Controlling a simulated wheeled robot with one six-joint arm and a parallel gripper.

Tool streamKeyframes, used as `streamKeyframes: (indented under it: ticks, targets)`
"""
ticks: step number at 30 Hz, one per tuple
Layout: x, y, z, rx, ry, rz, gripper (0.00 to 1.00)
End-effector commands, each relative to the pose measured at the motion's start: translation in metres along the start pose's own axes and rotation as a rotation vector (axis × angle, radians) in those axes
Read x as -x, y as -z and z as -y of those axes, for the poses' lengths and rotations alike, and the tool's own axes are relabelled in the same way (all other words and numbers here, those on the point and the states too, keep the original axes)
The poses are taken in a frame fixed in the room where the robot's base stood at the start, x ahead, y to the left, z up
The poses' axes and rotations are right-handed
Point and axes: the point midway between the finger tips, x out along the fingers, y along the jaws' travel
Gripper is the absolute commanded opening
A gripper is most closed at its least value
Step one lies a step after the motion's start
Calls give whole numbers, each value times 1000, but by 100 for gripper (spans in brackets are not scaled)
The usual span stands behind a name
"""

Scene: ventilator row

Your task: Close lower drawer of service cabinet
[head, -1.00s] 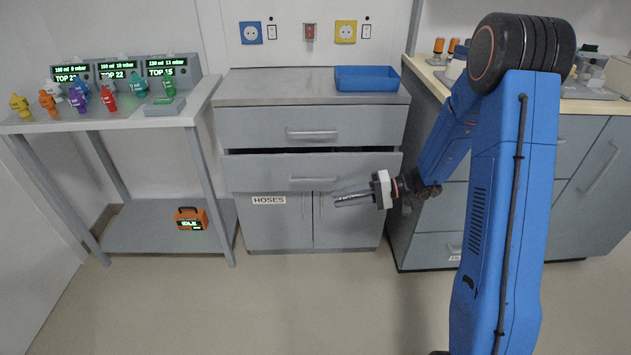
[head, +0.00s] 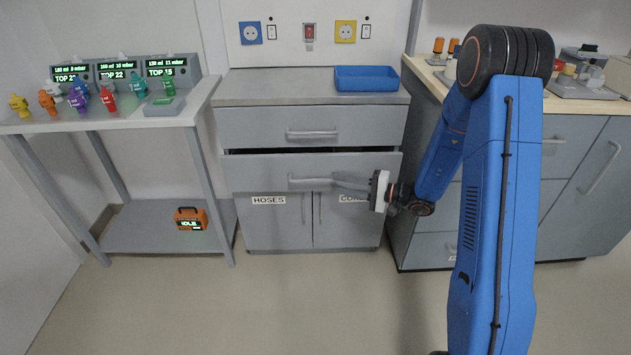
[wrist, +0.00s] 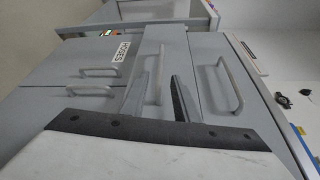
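The service cabinet (head: 230,215) is grey, with two drawers above two doors. Its lower drawer (head: 255,172) stands slightly open, with a dark gap above its front. It also shows in the wrist view (wrist: 176,48). Its bar handle (head: 305,181) is level. My gripper (head: 338,181) is at the right end of this handle in the head view. In the wrist view the two fingers of my gripper (wrist: 157,80) are apart, and the handle (wrist: 160,62) shows between them, beyond the tips. I cannot tell whether they touch it. The upper drawer (head: 260,125) looks shut.
A blue tray (head: 366,84) sits on the cabinet top. A side table (head: 100,122) with small coloured figures and displays stands at left, an orange box (head: 190,218) on its shelf. Another grey counter (head: 570,160) stands at right. The floor in front (head: 250,310) is clear.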

Motion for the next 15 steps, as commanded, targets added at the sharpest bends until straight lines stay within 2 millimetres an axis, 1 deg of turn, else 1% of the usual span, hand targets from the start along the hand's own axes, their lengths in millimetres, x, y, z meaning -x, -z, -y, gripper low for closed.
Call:
streamKeyframes:
  ticks: [1, 9, 15]
  targets:
    - [-9, -1, 0, 1, 0, 3, 28]
    - [-54, -1, 0, 1, -1, 4, 28]
    - [-81, -1, 0, 1, 0, 2, 28]
